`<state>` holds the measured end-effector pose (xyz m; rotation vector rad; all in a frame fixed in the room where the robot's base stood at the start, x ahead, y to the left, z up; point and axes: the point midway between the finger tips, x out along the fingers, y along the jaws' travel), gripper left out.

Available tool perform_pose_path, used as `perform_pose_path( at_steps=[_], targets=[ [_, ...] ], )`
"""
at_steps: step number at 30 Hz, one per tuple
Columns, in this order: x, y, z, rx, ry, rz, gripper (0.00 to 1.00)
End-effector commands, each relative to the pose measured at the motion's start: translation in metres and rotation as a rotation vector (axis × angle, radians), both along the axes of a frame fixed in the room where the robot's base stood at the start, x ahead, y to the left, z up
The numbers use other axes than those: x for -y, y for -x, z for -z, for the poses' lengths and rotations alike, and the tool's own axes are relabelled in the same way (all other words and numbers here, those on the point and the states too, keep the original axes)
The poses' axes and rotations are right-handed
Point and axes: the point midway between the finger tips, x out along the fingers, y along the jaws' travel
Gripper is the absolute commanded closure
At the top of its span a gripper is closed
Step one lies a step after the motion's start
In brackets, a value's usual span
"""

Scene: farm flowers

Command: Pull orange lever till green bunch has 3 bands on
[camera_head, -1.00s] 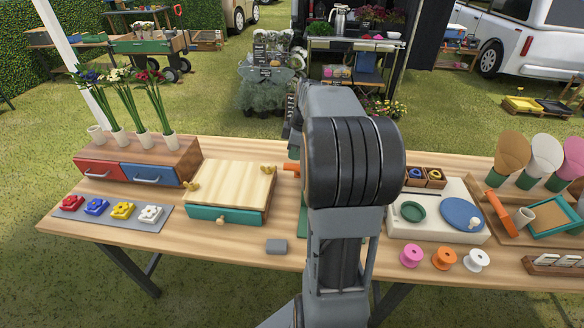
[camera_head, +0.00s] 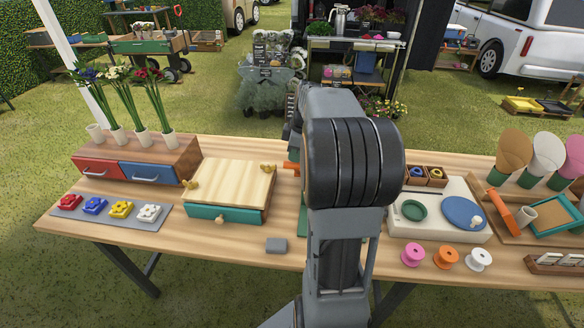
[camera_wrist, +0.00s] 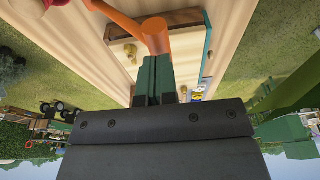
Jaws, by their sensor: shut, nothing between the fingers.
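My gripper (camera_wrist: 157,68) is shut and empty in the wrist view, its green fingertips at the round end of the orange lever (camera_wrist: 155,36). I cannot tell whether they touch. In the head view a small part of the orange lever (camera_head: 291,168) shows left of my arm, which hides the rest and the gripper's fingers. A long green shape (camera_wrist: 287,92) at the right of the wrist view may be the green bunch, but I cannot be sure. No bands on it can be made out.
Left of the lever stands a wooden-topped box (camera_head: 232,183) with a teal drawer. A grey block (camera_head: 276,245) lies in front. Right of my arm are a white board (camera_head: 437,233) with round green and blue parts, and several spools (camera_head: 446,258).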

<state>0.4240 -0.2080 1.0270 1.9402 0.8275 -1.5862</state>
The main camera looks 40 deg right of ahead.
Motion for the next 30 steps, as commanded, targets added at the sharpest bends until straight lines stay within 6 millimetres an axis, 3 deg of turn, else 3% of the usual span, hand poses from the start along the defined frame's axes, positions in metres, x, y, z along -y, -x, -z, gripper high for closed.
perform_pose_path(
  at_steps=[30],
  targets=[
    [-0.019, 0.019, 0.036, -0.001, -0.001, 0.0, 1.0]
  ],
)
